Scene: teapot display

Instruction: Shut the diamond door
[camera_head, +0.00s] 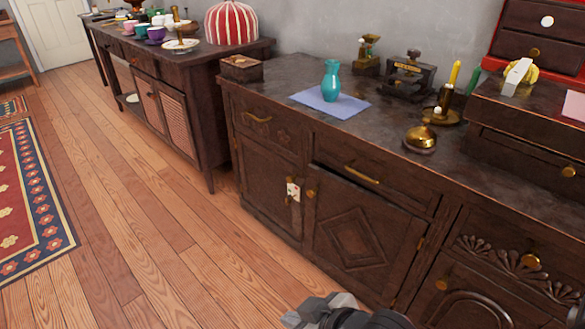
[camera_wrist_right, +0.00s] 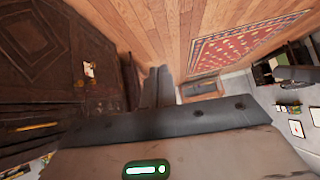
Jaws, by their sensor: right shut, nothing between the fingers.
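The diamond door (camera_head: 353,243) is a dark wooden cabinet door with a carved diamond, a brass knob on its left and hinges on its right. A dark line runs along its top edge; it looks nearly flush, and I cannot tell whether it is slightly ajar. It also shows at the upper left of the right wrist view (camera_wrist_right: 48,42). My right gripper (camera_head: 318,312) is at the bottom edge of the head view, low in front of the door and apart from it. Its fingers (camera_wrist_right: 158,85) are shut and empty over the floor. My left gripper is not in view.
A small card (camera_head: 293,190) hangs by the neighbouring plain door (camera_head: 268,172). A brass drawer handle (camera_head: 346,172) sticks out above. The cabinet top holds a turquoise vase (camera_head: 331,80) and a brass bell (camera_head: 420,139). The wooden floor (camera_head: 190,250) at left is clear, with a red rug (camera_head: 28,195).

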